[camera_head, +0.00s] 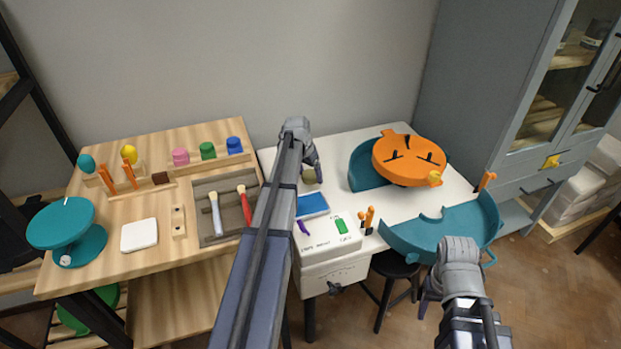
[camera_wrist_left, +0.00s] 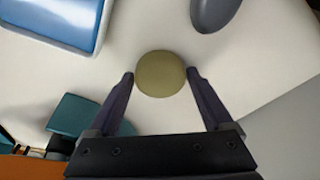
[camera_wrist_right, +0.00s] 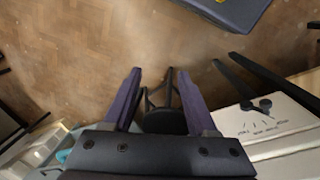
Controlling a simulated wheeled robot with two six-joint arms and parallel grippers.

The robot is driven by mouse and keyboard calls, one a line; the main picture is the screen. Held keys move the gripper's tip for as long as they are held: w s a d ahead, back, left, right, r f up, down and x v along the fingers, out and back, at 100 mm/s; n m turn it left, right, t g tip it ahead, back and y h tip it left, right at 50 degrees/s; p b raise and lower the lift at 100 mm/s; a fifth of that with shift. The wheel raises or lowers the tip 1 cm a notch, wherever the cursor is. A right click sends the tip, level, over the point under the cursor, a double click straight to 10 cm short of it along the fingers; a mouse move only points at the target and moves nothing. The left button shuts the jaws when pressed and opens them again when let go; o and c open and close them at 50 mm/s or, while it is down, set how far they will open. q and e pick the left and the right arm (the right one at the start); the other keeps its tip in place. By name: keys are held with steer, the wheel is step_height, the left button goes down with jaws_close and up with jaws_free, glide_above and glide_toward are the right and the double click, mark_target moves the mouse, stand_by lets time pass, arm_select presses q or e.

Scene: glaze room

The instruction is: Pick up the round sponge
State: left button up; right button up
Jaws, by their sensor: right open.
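The round sponge (camera_wrist_left: 160,73) is a small olive-yellow disc near the white table's back edge. In the left wrist view it lies between the two fingertips of my left gripper (camera_wrist_left: 160,75), which are spread apart on either side of it. The fingertips look very close to its sides; I cannot tell whether they press on it. In the head view the sponge (camera_head: 309,176) shows just under my left gripper (camera_head: 313,168). My right gripper (camera_wrist_right: 160,72) is open and empty over the floor, in front of the teal curved tray.
A blue tray (camera_head: 312,204) lies in front of the sponge. An orange pumpkin-shaped disc (camera_head: 408,160) stands to the right, with a teal curved tray (camera_head: 440,232) before it. A wooden table (camera_head: 150,210) with tools stands at the left. A grey rounded object (camera_wrist_left: 214,12) is near the sponge.

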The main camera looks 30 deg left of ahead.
mark_target(310, 174)
arm_select(q)
steer(key=c, duration=1.1)
steer(key=shift+r, duration=0.15)
step_height(310, 174, up, 10)
steer(key=p, duration=1)
steer(key=o, duration=0.9)
steer(key=c, duration=0.6)
